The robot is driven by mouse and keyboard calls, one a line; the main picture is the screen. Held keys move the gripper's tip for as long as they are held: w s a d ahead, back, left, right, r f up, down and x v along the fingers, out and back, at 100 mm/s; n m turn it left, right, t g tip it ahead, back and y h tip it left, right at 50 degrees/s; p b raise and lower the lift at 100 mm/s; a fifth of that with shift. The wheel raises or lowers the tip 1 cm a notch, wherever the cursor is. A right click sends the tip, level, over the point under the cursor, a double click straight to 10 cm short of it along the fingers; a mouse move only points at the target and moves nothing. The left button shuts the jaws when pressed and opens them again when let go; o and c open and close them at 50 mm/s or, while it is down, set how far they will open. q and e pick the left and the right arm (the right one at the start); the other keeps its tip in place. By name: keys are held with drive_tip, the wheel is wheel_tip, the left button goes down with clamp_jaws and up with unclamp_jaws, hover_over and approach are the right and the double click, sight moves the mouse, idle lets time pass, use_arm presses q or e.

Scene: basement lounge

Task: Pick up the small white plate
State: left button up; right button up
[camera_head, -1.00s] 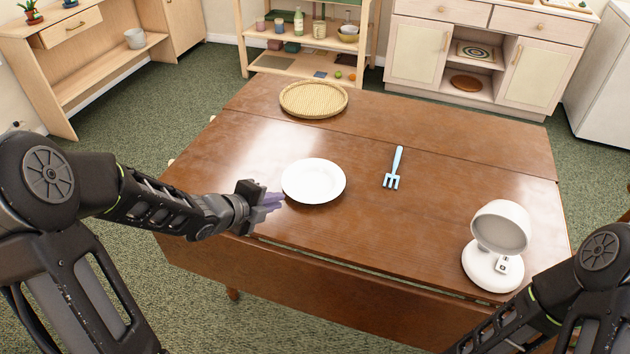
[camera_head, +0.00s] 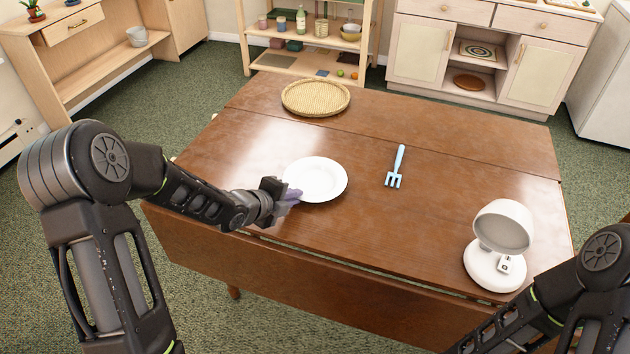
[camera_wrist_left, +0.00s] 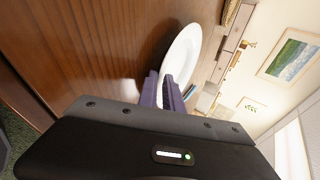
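The small white plate (camera_head: 316,180) lies flat on the brown wooden table, left of centre. My left gripper (camera_head: 291,194) is at the plate's near left edge, low over the table. In the left wrist view the plate (camera_wrist_left: 184,52) stands just beyond the two purple fingers (camera_wrist_left: 163,90). The fingers are a narrow gap apart, with the plate's rim at the gap. Whether they touch the rim is hard to tell. My right arm shows at the lower right, but its gripper is outside the picture.
On the table (camera_head: 330,240) are a round woven tray (camera_head: 315,97) at the back, a light blue fork (camera_head: 396,167) right of the plate, and a white round device (camera_head: 494,268) at the front right. Shelves and cabinets stand behind. The table between plate and device is clear.

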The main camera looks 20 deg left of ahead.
use_arm(q)
drive_tip(key=shift+w+d+f, duration=0.1)
drive_tip(key=shift+w+f, duration=0.05)
idle(0.5)
clamp_jaws()
idle(1.1)
idle(0.3)
drive_tip(key=shift+r, duration=0.35)
wheel_tip(320, 180, up, 10)
drive_tip(key=p, duration=0.2)
drive_tip(key=shift+f, duration=0.25)
